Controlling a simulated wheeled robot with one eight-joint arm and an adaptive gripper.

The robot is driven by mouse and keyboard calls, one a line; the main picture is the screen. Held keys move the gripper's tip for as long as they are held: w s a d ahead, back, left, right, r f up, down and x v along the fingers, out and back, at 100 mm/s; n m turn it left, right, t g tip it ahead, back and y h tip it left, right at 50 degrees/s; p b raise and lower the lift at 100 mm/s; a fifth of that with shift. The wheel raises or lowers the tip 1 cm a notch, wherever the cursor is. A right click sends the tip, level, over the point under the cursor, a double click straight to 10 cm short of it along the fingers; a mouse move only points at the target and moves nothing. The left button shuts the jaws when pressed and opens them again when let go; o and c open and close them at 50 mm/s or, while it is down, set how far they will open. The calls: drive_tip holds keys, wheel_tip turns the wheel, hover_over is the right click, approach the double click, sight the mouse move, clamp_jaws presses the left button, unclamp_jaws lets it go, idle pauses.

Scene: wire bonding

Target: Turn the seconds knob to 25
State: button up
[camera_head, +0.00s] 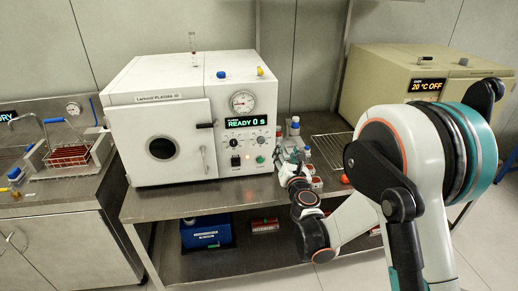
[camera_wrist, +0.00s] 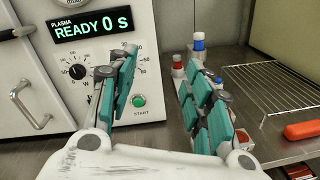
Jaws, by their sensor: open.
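The white plasma machine (camera_head: 150,110) stands on the bench, and its green display (camera_head: 247,122) reads READY 0 S. It also shows in the wrist view (camera_wrist: 92,24), where the left dial's black knob (camera_wrist: 77,72) is in sight. The right dial, the seconds one, is mostly behind my left finger there; only some scale marks show. In the head view the seconds knob (camera_head: 260,140) is small, and its pointer cannot be read. My gripper (camera_wrist: 160,72) is open and empty, in front of the panel's right side, with its fingers spread either side of the panel's right edge.
A green START button (camera_wrist: 139,100) is below the dials. Bottles with blue and red caps (camera_wrist: 199,45) stand right of the machine, behind my right finger. A wire rack (camera_wrist: 270,90) and a red-orange handle (camera_wrist: 301,130) lie farther right. The machine's door handle (camera_wrist: 30,103) sticks out at left.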

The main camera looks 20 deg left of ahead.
drive_tip(key=n+y, duration=0.1)
drive_tip(key=n, duration=0.1)
approach(261, 141)
drive_tip(key=shift+g, duration=0.4)
drive_tip(key=b+x, duration=0.3)
drive_tip(key=x, duration=0.5)
drive_tip(key=shift+w+d+r, duration=0.1)
drive_tip(key=shift+w+r, duration=0.1)
drive_tip(key=shift+w, duration=0.05)
drive_tip(key=c, duration=1.1)
